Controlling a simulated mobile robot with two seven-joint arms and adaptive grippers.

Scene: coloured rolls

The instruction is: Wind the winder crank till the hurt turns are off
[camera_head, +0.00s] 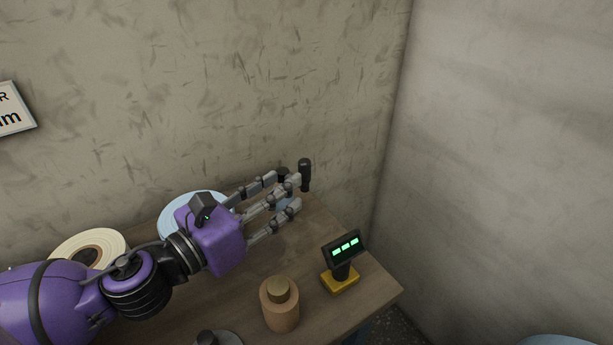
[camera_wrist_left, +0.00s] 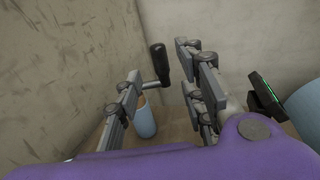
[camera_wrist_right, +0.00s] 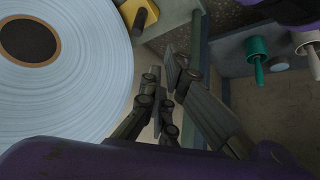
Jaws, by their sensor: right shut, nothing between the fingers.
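The black upright crank handle (camera_head: 305,174) stands at the far side of the table, close to the wall. In the left wrist view the handle (camera_wrist_left: 159,64) shows with its metal arm, above a light blue cylinder (camera_wrist_left: 144,120). My left gripper (camera_head: 295,190) is open beside the handle. In its wrist view the fingers (camera_wrist_left: 160,85) stand apart on either side of the handle; whether any finger touches it I cannot tell. My right gripper (camera_wrist_right: 168,75) is shut and empty, beside a large light blue roll (camera_wrist_right: 95,95). No hurt turns can be made out.
A display with green lights (camera_head: 344,248) stands on a yellow base at the table's right. A tan cylinder (camera_head: 281,312) stands in front. A cream roll (camera_head: 66,252) and light blue roll (camera_head: 186,210) lie behind my left arm. Green (camera_wrist_right: 258,50) and white handles show in the right wrist view.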

